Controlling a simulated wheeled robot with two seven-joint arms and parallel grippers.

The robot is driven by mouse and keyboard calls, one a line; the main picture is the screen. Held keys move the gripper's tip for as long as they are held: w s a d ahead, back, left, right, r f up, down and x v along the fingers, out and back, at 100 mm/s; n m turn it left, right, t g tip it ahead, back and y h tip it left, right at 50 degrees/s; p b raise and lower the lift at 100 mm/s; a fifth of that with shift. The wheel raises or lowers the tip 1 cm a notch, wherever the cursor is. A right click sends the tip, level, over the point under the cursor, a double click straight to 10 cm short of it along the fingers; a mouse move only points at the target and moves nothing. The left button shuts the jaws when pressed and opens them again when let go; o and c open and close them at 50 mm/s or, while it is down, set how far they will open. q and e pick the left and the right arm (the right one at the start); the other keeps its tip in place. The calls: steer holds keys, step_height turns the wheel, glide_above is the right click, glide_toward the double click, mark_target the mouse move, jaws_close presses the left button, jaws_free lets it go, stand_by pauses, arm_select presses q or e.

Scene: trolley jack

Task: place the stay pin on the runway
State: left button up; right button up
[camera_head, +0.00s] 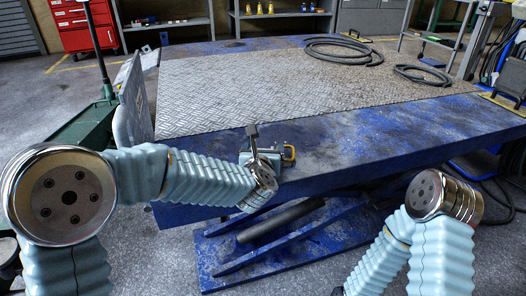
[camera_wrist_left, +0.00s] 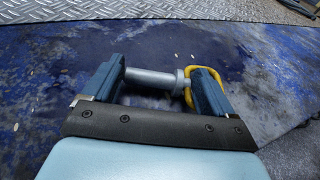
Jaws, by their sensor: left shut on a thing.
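The stay pin (camera_wrist_left: 150,78) is a grey metal rod with a collar and a yellow ring handle at its right end in the left wrist view. My left gripper (camera_wrist_left: 165,84) is shut on it, with the pin lying across between the two blue fingers. In the head view the left gripper (camera_head: 267,158) is over the near blue edge of the runway (camera_head: 380,138), and the yellow ring (camera_head: 291,153) shows at its right. The runway is a worn blue platform with a grey tread plate. I cannot tell whether the pin touches the surface. My right gripper is out of view.
Black hose coils (camera_head: 343,50) lie on the far right of the tread plate (camera_head: 240,92). A green trolley jack (camera_head: 88,125) with an upright handle stands left of the platform. A red tool cabinet (camera_head: 85,25) and shelves are behind. The middle of the plate is clear.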

arm_select(q)
steer(key=o, duration=1.1)
steer(key=shift+r, duration=0.15)
steer(key=shift+s+r+p, duration=0.15)
steer(key=shift+s+p, duration=0.05)
steer(key=shift+p, duration=0.25)
steer(key=v, duration=1.1)
steer(key=shift+s, duration=0.3)
steer(key=shift+a, duration=0.1)
